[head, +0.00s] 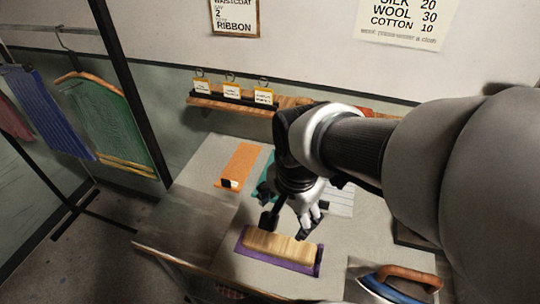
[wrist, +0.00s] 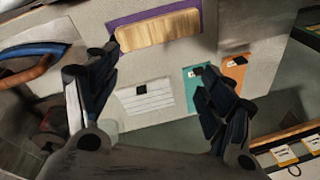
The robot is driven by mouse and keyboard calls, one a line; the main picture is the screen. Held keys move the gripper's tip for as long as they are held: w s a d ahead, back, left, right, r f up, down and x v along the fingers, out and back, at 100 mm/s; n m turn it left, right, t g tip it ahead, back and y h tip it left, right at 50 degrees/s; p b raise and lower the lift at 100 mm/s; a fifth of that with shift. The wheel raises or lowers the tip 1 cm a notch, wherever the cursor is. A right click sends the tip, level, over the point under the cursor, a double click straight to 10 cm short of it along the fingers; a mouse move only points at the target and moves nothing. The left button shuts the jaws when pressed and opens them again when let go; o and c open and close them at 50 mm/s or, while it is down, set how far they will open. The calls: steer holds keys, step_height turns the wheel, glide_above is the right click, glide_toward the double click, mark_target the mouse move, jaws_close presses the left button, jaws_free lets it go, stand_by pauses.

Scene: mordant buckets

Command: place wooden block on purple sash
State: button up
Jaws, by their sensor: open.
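The wooden block (head: 279,244) lies flat on the purple sash (head: 246,252) near the front of the table. The sash's purple edge shows along the left, front and right of the block. In the wrist view the block (wrist: 158,33) also lies on the sash (wrist: 128,18), beyond my fingertips. My gripper (head: 287,226) is open and empty, just behind and above the block in the head view. In the wrist view my gripper (wrist: 158,58) has its two fingers spread wide, with nothing between them. Whether a fingertip touches the block I cannot tell.
An orange cloth (head: 240,163) and a partly hidden teal cloth (head: 265,172) lie behind. A white lined card (head: 341,202) is right of my gripper. An iron (head: 392,283) stands at the front right. A shelf with labels (head: 232,105) runs along the wall.

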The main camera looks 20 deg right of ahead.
steer(key=s+r+n+t, duration=0.2)
steer(key=s+r+n, duration=0.3)
steer(key=s+n, duration=0.3)
steer(key=n, duration=0.4)
steer(key=shift+a+r, duration=0.35)
steer(key=shift+r, duration=0.05)
steer(key=shift+f+b, duration=0.95)
